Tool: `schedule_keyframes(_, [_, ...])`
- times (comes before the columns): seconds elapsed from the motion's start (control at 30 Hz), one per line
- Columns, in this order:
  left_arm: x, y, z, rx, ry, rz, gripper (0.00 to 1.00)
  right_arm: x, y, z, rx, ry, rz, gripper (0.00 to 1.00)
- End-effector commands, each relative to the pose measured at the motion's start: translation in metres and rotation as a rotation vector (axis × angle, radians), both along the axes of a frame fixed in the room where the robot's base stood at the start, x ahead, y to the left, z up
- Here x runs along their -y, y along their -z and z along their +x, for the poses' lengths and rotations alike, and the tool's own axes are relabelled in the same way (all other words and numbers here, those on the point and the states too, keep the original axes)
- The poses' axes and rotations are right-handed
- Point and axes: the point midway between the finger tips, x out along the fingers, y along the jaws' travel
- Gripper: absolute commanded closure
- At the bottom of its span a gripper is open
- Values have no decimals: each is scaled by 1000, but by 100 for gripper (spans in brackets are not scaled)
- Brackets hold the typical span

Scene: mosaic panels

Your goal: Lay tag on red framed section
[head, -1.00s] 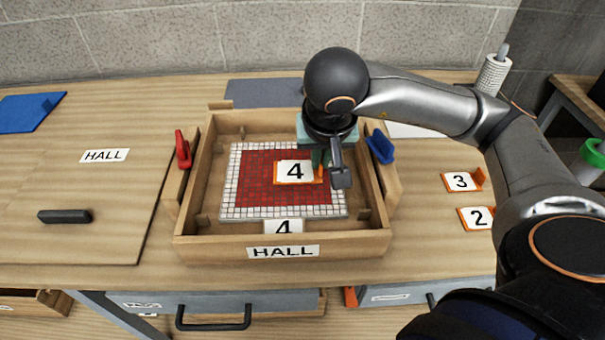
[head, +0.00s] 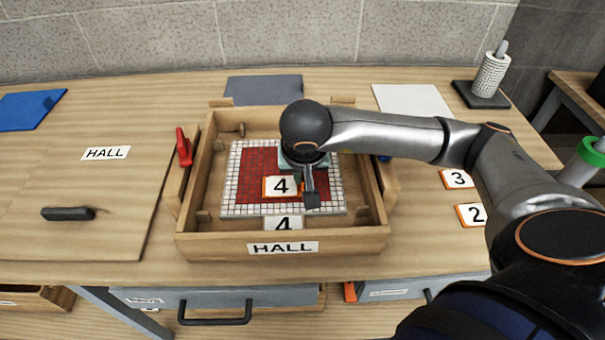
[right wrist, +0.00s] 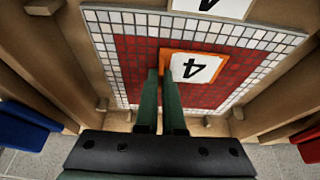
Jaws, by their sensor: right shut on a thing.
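The orange-edged white tag marked 4 (head: 281,186) is over the lower middle of the red section (head: 255,165) of the mosaic panel. White tiles (head: 229,195) frame that red section. My right gripper (right wrist: 160,76) is shut on the tag at its edge; the tag also shows in the right wrist view (right wrist: 193,68). In the head view the right gripper (head: 299,184) partly covers the panel's right side. The tag looks about flat and very low; I cannot tell if it touches the tiles. My left gripper is not in view.
A wooden tray (head: 215,247) labelled HALL surrounds the panel, with a white card marked 4 (head: 284,223) at its front. A red clamp (head: 184,147) stands at its left wall. Tags marked 3 (head: 457,179) and 2 (head: 470,214) lie on the right.

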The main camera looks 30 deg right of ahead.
Motion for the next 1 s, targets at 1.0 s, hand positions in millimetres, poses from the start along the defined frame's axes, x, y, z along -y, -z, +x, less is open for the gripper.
schedule_keyframes(1.0, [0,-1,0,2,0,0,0,-8,-35,-10,8,-4,1,64])
